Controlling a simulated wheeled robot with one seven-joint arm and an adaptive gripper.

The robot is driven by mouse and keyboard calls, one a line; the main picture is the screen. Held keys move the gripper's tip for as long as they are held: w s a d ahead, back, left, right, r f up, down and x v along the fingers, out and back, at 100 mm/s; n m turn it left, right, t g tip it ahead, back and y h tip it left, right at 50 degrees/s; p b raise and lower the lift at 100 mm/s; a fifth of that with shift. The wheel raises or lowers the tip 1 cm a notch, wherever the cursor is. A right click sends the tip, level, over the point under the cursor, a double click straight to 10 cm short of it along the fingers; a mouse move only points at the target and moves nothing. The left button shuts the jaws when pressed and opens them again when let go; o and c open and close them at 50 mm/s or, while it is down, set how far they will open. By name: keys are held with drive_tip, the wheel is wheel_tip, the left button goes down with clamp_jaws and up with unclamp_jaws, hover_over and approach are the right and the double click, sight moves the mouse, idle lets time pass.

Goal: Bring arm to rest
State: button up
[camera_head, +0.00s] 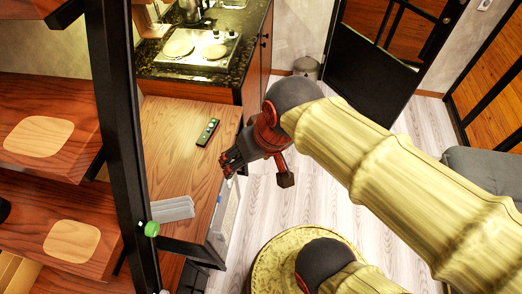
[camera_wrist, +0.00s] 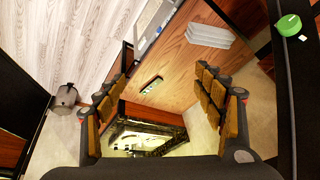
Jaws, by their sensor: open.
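My gripper (camera_head: 229,162) is at the end of my arm, by the right edge of the wooden table in the head view. In the wrist view my gripper (camera_wrist: 160,97) shows its two fingers spread wide apart with nothing between them. A dark remote with small buttons (camera_head: 208,132) lies on the tabletop, left of my gripper and apart from it. The remote also shows in the wrist view (camera_wrist: 151,84), farther off between the fingers. My arm stretches from the lower right toward the table.
The wooden table (camera_head: 170,125) also bears a grey slatted object (camera_head: 172,209). Wooden stairs (camera_head: 40,135) with a black post (camera_head: 121,120) and a green round knob (camera_head: 152,229) stand at left. A counter with a hob (camera_head: 198,48) is behind. Pale floor (camera_head: 290,215) lies open right of the table.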

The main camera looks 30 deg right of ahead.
drive_tip(key=d+r, duration=0.1)
drive_tip(key=s+d+r+t+h, duration=0.1)
drive_tip(key=shift+d+r+n, duration=0.25)
drive_tip(key=shift+d+n, duration=0.15)
